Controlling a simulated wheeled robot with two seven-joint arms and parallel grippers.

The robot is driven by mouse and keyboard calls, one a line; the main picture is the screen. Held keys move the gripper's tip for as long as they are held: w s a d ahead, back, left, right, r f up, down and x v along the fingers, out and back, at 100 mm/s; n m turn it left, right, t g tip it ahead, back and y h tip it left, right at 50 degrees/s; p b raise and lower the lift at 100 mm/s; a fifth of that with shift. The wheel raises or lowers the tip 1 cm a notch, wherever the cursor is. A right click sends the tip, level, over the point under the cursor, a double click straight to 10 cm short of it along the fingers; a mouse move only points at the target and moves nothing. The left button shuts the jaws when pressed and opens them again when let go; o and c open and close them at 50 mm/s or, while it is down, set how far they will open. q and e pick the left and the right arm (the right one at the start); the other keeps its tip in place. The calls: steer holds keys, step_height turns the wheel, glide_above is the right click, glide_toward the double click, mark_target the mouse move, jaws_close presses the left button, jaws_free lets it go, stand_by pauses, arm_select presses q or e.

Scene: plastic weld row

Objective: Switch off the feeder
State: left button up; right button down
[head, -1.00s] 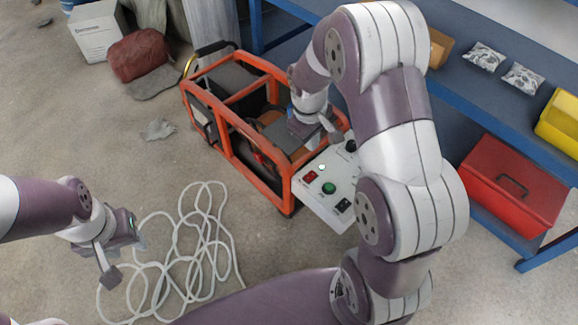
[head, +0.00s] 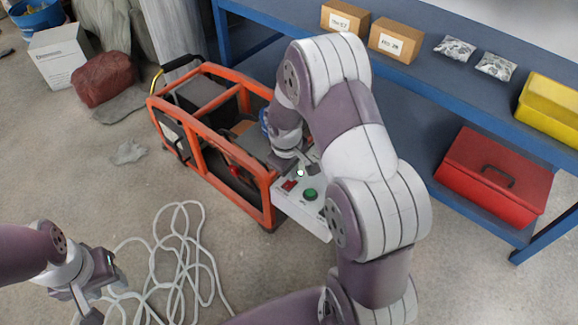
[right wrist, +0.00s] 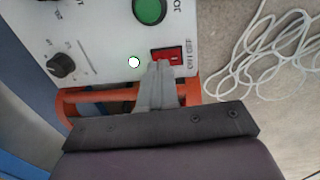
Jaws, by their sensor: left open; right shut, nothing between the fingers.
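The feeder is an orange-framed machine (head: 226,167) on the floor with a sloping white control panel (head: 288,206). The panel has a red ON/OFF rocker switch (head: 289,185), seen close in the right wrist view (right wrist: 169,53), a green button (head: 310,194) and a small round light (right wrist: 134,62) that looks bright white with a green rim. My right gripper (right wrist: 160,66) is shut and empty; its fingertips overlap the switch's lower left edge in the wrist view. I cannot tell whether they touch it. My left gripper (head: 97,300) is open and empty, low at the left.
A black knob (right wrist: 61,65) sits on the panel beside the light. A white hose (head: 180,255) lies coiled on the floor. A blue bench (head: 420,80) behind holds boxes and bags, with a red toolbox (head: 490,178) on its lower shelf.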

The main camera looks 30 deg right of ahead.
step_height(320, 180, down, 2)
steer(key=shift+w+d+f+b, duration=0.1)
steer(key=shift+d+b, duration=0.05)
steer(key=shift+b, duration=0.25)
